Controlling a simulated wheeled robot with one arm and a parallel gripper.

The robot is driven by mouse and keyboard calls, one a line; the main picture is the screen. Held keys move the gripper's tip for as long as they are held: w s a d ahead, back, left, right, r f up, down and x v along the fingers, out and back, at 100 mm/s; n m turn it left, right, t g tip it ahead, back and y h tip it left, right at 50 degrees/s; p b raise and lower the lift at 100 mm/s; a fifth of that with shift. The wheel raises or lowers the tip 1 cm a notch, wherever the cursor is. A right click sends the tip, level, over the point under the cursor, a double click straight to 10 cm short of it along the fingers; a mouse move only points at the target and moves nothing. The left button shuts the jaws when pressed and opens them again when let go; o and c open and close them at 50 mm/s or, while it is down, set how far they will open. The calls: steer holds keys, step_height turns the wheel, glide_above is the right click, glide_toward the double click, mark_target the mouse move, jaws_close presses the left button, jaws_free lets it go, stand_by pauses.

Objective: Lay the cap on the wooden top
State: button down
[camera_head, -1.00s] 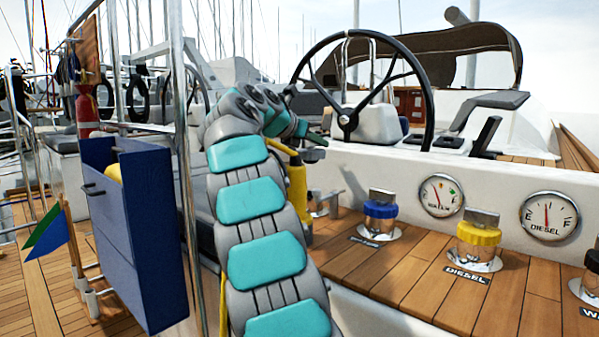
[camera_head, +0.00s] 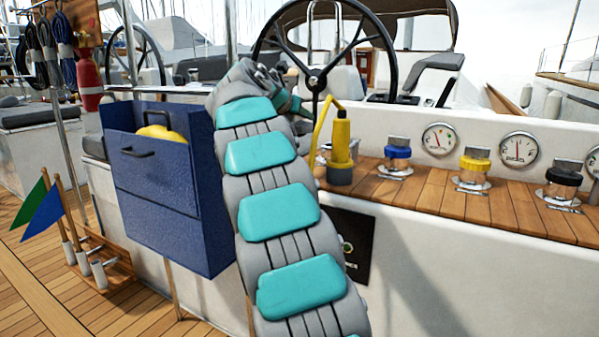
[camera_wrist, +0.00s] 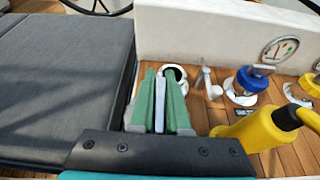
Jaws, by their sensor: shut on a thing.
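My gripper (camera_wrist: 161,105) has green fingers and is shut on a thin pale grey piece (camera_wrist: 160,104), which seems to be part of the cap; the rest of the cap is not clear. Just beyond the fingertips in the wrist view is a round pale deck fitting (camera_wrist: 184,84) with a dark opening. The wooden top (camera_head: 410,188) is the slatted ledge running right from the yellow pump. In the head view my gripper (camera_head: 292,102) is small, left of the ledge and partly hidden by my arm; the held piece cannot be made out there.
A yellow pump (camera_head: 340,138) stands on the ledge's left end, close right of my gripper in the wrist view. Blue (camera_head: 398,152), yellow (camera_head: 475,164) and black (camera_head: 564,178) caps sit along the ledge. A dark cushion (camera_wrist: 60,90) lies left. Bare planks lie between the caps.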

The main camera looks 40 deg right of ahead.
step_height(320, 180, down, 10)
steer(key=b, duration=0.3)
steer(key=shift+r, duration=0.1)
stand_by(0.3)
steer(key=c, duration=0.9)
jaws_free()
steer(key=shift+a+r, duration=0.15)
steer(key=shift+a, duration=0.1)
steer(key=p+v, duration=0.1)
steer(key=v, duration=1)
steer(key=shift+s+a, duration=0.2)
steer(key=shift+s, duration=0.05)
